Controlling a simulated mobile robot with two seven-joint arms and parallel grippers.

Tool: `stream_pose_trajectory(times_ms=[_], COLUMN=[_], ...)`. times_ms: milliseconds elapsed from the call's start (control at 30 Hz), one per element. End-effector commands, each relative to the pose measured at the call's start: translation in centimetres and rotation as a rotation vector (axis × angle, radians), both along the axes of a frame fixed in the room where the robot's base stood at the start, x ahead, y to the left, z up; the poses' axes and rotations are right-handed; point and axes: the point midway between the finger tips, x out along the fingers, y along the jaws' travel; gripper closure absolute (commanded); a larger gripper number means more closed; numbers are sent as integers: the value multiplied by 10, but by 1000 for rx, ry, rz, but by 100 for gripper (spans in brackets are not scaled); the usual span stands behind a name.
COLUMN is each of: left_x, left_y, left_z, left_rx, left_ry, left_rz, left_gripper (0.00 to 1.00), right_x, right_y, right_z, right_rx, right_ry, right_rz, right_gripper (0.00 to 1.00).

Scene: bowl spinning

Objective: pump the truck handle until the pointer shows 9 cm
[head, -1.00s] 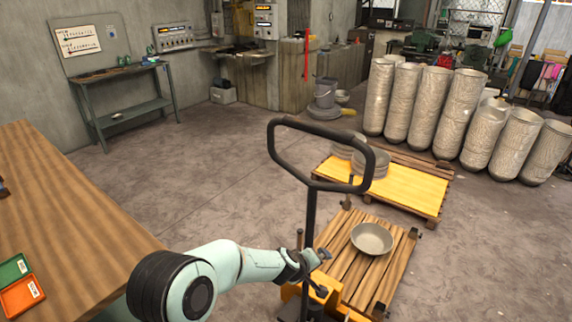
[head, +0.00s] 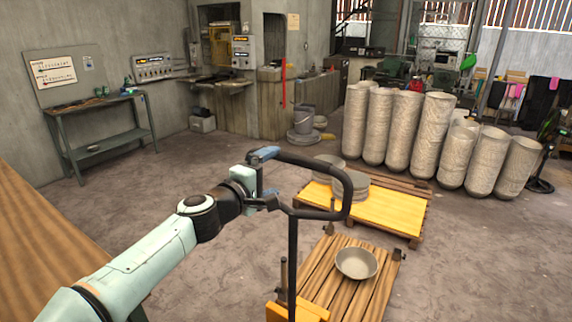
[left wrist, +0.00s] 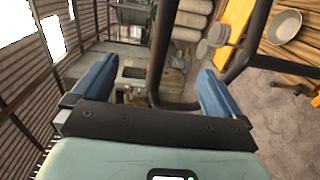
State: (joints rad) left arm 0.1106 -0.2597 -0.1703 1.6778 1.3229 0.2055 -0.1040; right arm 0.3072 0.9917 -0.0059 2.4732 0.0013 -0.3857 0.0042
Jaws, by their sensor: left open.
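The black looped truck handle (head: 347,196) stands up from the orange pallet truck (head: 297,312) in the head view. My left gripper (head: 268,178) is at the left side of the loop, its blue fingers near the top corner. In the left wrist view, the fingers of my left gripper (left wrist: 155,88) are spread wide. A dark bar of the handle (left wrist: 160,50) runs between them, with gaps on both sides. I cannot tell whether a finger touches it. The gripper hides part of the loop's left side. No pointer or scale can be made out. My right gripper is not in view.
A wooden pallet (head: 318,285) with a grey bowl (head: 356,265) lies by the truck. A yellow-topped pallet (head: 385,213) with stacked grey discs is behind. Several tall wrapped columns (head: 432,135) stand at the back right. A wooden table (head: 40,235) is at the left. Floor at lower right is clear.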

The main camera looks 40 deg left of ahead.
Motion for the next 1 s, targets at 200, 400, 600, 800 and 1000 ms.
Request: stream_pose_trajectory(times_ms=[200,400,600,800,1000], left_x=[34,64,91,107,111], left_y=[3,7,10,12,12], left_z=[-3,-4,-7,-8,-8], left_rx=[-1,0,2,1,1], left_ry=[2,2,2,2,1], left_rz=[0,0,0,1,1], left_gripper=[0,0,0,0,0], right_x=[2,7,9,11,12], right_y=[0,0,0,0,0], right_z=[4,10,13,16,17], right_rx=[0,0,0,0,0], right_ry=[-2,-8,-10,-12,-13], right_rz=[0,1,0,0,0], right_gripper=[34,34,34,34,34])
